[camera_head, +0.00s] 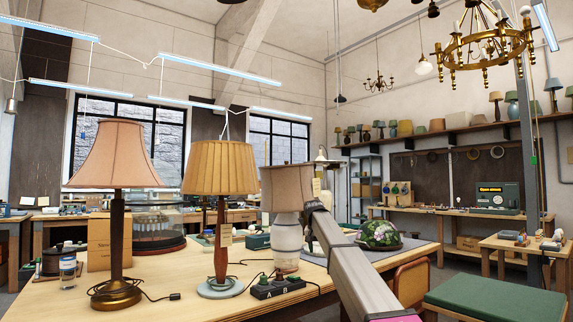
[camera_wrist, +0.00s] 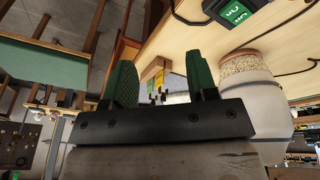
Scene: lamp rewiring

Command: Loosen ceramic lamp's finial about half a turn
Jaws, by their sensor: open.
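The ceramic lamp has a white ceramic body (camera_head: 288,236) and a pinkish-beige shade (camera_head: 287,187). It stands upright on the workbench, right of the two wooden-stemmed lamps. In the wrist view, tilted and roughly upside down, the white body (camera_wrist: 252,105) shows at the right with a speckled foot band (camera_wrist: 250,66). My gripper (camera_wrist: 160,72) has two green-padded fingers spread apart with nothing between them. It is beside the lamp body, apart from it. In the head view my arm reaches toward the lamp's right side, and the fingers cannot be made out.
A pink-shaded lamp (camera_head: 116,155) and a pleated yellow lamp (camera_head: 220,168) stand left on the workbench (camera_head: 190,310). A black A/B box (camera_head: 278,288) with cords lies before the ceramic lamp. A green patterned dome (camera_head: 380,234) stands right of my arm. A green-topped stool (camera_head: 495,300) is lower right.

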